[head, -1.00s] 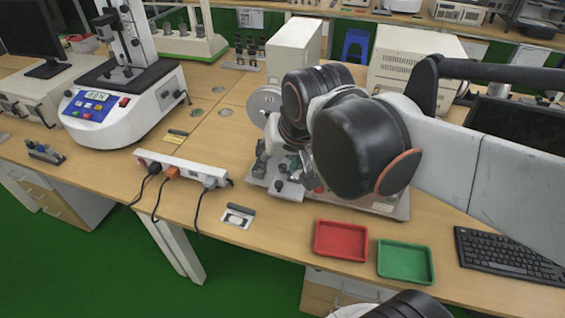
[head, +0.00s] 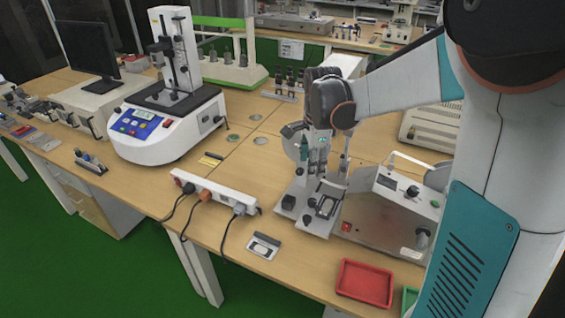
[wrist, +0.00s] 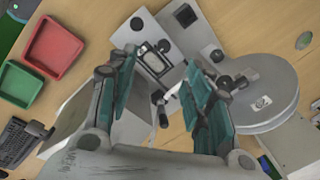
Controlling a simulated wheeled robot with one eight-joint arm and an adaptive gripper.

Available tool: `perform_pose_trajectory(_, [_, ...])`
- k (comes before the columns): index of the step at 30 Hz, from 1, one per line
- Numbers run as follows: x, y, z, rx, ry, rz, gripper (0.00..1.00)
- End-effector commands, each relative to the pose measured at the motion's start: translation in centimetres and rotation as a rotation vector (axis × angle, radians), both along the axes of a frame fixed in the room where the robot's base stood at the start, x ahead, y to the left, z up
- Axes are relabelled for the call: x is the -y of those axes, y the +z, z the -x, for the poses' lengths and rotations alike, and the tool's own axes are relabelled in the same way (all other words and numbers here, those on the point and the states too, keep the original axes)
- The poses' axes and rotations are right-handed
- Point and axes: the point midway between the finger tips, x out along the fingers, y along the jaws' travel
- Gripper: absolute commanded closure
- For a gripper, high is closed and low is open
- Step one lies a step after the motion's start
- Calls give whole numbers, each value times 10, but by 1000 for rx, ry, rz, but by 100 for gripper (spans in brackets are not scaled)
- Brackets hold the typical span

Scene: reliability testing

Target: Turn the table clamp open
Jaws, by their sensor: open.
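The table clamp, as far as I can tell, is the small black-and-white frame on a grey metal base (head: 322,207), in front of the control box. In the wrist view the clamp frame (wrist: 155,60) lies between and beyond my fingertips. A short lever with a black knob (wrist: 160,100) shows between my fingers; I cannot tell whether it belongs to the clamp. My gripper (head: 325,172) is above the base and points down. In the wrist view my gripper (wrist: 166,66) has its fingers apart, with nothing held. My fingers partly hide the mechanism in the head view.
A grey control box (head: 385,215) stands right of the clamp. A round disc (wrist: 265,95) is beside my gripper. A power strip (head: 215,193) with cables lies to the left. A red tray (head: 365,283) and a green tray (wrist: 18,85) sit near the front edge.

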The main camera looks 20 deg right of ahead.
Motion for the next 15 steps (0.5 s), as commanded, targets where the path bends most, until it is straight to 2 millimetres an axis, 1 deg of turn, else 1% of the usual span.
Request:
perform_pose_trajectory(1, [6, -8, -9, -17, -61, -9, 54])
perform_pose_trajectory(6, [23, -37, -29, -72, -270, -36, 54])
perform_pose_trajectory(10, [32, -53, -37, -103, -385, -46, 54])
perform_pose_trajectory(15, [37, -64, -42, -120, -452, -51, 54])
